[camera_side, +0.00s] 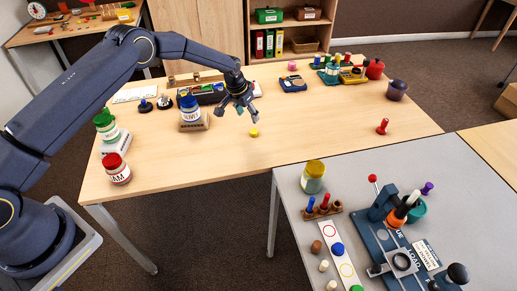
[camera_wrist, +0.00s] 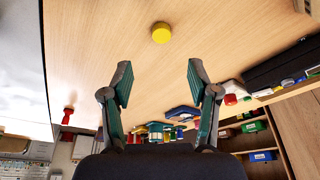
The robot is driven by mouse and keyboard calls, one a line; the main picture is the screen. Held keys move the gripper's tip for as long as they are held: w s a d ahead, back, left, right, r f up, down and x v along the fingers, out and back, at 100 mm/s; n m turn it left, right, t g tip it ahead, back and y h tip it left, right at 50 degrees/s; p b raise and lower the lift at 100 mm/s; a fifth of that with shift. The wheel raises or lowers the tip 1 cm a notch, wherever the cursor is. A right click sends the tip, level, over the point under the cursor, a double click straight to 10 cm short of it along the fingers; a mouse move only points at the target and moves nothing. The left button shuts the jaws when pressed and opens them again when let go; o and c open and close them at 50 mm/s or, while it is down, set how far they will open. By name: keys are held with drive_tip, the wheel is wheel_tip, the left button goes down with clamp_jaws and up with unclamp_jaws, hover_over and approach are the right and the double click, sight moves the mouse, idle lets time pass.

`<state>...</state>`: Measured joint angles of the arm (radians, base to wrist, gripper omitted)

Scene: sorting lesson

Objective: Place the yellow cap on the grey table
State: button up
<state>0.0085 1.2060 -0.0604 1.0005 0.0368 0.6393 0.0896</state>
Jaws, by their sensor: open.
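The yellow cap (camera_side: 254,132) lies on the wooden table, below and a little right of my gripper in the side view. In the wrist view the yellow cap (camera_wrist: 161,33) is beyond the fingertips, roughly in line with the gap between them. My gripper (camera_side: 243,113) is open and empty above the wooden table; its two spread fingers also show in the wrist view (camera_wrist: 158,80). The grey table (camera_side: 290,231) stands at the front right in the side view, and part of a grey surface shows at the left edge of the wrist view.
On the wooden table (camera_side: 340,120), a blue-lidded jar (camera_side: 190,112) on a block stands left of my gripper. A red peg (camera_side: 382,127) stands to the right. On the grey table are a yellow jar (camera_side: 313,177), a peg rack (camera_side: 322,209) and a blue device (camera_side: 400,240).

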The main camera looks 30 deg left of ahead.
sight(254, 131)
drive_tip(key=x, duration=1)
drive_tip(key=shift+a, duration=0.1)
drive_tip(key=c, duration=0.8)
